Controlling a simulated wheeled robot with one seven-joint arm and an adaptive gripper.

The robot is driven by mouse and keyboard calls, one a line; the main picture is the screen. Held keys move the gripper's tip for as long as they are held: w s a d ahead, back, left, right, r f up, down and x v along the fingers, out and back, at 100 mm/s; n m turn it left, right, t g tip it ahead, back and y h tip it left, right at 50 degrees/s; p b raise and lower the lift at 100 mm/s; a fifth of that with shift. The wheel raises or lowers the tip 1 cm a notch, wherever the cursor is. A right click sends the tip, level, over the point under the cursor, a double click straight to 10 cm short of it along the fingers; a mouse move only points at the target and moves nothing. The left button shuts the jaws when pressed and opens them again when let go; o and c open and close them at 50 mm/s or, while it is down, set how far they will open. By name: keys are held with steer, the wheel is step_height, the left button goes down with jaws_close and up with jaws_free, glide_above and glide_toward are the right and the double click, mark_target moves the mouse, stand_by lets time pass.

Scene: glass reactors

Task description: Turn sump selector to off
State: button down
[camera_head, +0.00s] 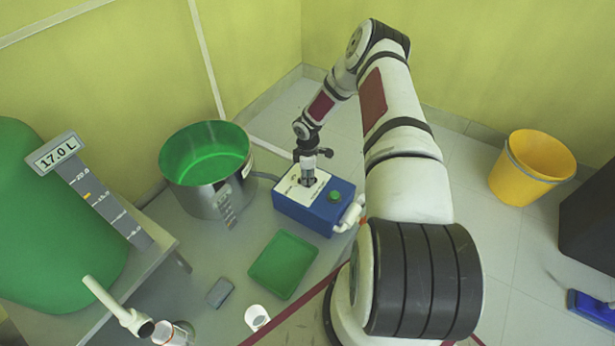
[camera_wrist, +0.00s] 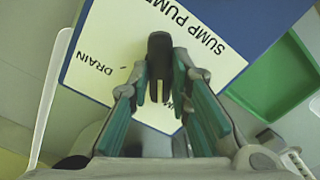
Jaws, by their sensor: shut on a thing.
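The sump selector is a black knob (camera_wrist: 160,52) on a white panel (camera_wrist: 110,40) marked SUMP PUMP and DRAIN; a third label is partly hidden by my fingers. The panel is on top of a blue box (camera_head: 318,217) on the floor area in the head view. My gripper (camera_wrist: 163,88) points down at the panel, its teal-padded fingers shut on the knob from both sides. In the head view my gripper (camera_head: 308,178) covers the knob. I cannot tell which label the knob points to.
A green button (camera_head: 335,196) and a white pipe (camera_head: 350,214) are on the box's right. A steel pot with green inside (camera_head: 202,195) stands left, a green tray (camera_head: 283,282) in front. A yellow bucket (camera_head: 535,165) is far right. A gauge (camera_head: 105,205) reads 17.0 L.

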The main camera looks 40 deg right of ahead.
steer(key=m, duration=0.6)
steer(key=shift+m+b, duration=0.3)
stand_by(0.5)
steer(key=c, duration=1.5)
jaws_free()
step_height(320, 180, up, 12)
